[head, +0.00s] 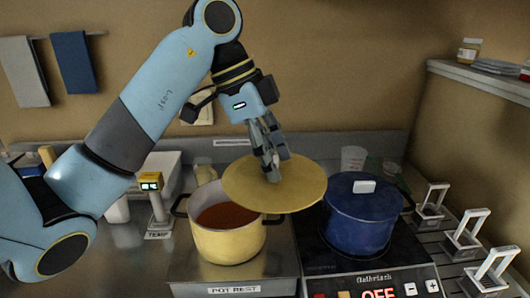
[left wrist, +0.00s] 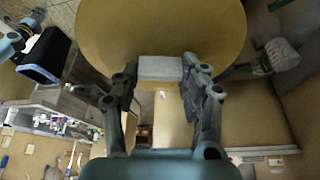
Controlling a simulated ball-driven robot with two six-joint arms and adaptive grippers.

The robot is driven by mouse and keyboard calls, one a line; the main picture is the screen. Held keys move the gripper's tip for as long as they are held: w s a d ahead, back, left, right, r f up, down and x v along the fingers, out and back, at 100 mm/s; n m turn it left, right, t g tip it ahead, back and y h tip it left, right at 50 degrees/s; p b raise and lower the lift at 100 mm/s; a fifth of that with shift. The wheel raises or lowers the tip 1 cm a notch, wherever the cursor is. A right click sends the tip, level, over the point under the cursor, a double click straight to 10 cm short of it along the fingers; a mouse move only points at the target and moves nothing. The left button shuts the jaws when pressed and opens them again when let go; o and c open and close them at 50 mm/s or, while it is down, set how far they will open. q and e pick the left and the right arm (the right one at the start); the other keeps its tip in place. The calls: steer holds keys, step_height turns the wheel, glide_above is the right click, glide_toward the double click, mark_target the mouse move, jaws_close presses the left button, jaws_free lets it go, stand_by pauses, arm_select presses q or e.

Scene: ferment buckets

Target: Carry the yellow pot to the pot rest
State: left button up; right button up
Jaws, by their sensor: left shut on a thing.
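The yellow pot (head: 226,246) stands upright and open on the pot rest (head: 190,276), a steel surface labelled POT REST. Red-brown liquid shows inside it. My left gripper (head: 272,172) is shut on the handle of a round yellow lid (head: 300,190). The lid is tilted, above and to the right of the pot, and overlaps its right rim in the head view. In the left wrist view, my left gripper (left wrist: 160,75) has its fingers on either side of the pale handle, against the lid (left wrist: 160,25). My right gripper is not in view.
A blue lidded pot (head: 362,222) stands on the black hob (head: 345,270) just right of the pot rest. A TEMP display stand (head: 157,205) is at the left. Several white-handled frames (head: 466,235) line the right. A shelf (head: 480,80) juts out at upper right.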

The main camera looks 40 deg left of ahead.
arm_select(q)
steer(key=a+f, duration=0.3)
steer(key=a, duration=0.9)
step_height(320, 180, down, 6)
steer(key=b, duration=0.6)
steer(key=shift+s+d+f, duration=0.15)
steer(key=shift+f, duration=0.05)
steer(key=shift+r+p, duration=0.1)
steer(key=shift+p, duration=0.35)
steer(key=shift+f, duration=0.2)
stand_by(1.0)
stand_by(0.5)
steer(key=o, duration=1.8)
